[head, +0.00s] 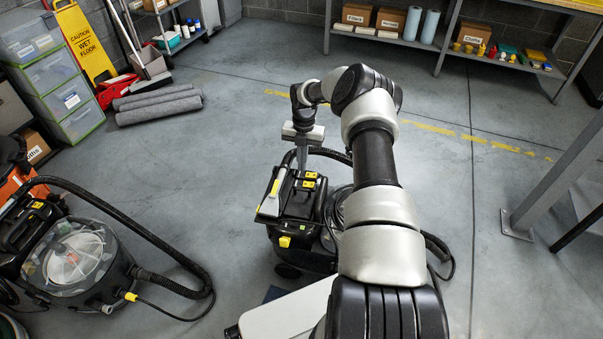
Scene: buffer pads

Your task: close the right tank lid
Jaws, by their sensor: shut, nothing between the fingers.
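A black cleaning machine (297,235) with yellow latches stands on the floor in front of me. The yellow latches (309,180) sit on its top, and a pale nozzle tool (272,195) leans along its left side. My gripper (302,164) is shut and empty, pointing down at the back of the machine's top. Whether its fingertips touch the machine, I cannot tell. The right tank lid is not clear; my arm and gripper hide part of the machine's right and back, so its angle cannot be told.
A second machine with a clear round top (75,258) and a thick black hose (150,245) stands at left. Grey rolls (158,105), drawers (50,80) and a yellow sign (85,40) are behind it. A metal table leg (545,190) stands at right. Floor between is clear.

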